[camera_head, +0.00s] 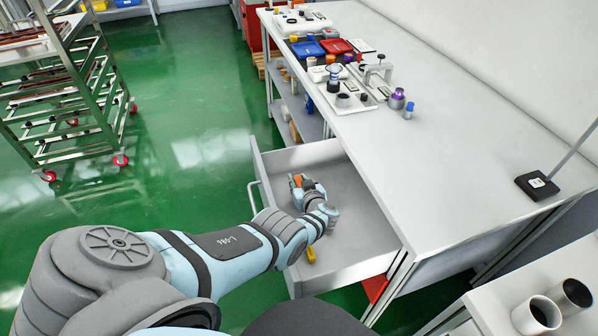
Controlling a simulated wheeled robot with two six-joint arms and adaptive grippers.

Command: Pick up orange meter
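An orange thing (297,181), likely the orange meter, shows as a small patch inside the open drawer (350,180) of the grey bench. My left arm comes in from the left and reaches over the drawer's front. My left gripper (301,187) is low in the drawer, right at the orange patch and partly covering it. Its fingers are too small to tell whether they are open or shut on it. My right gripper is not in view.
A yellow thing (310,254) lies in the drawer's near part, beside my arm. The bench top (440,130) holds trays, blue and red bins, and small parts toward the back. A wheeled rack (75,100) stands at the left on green floor. Two grey cylinders (536,315) stand at lower right.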

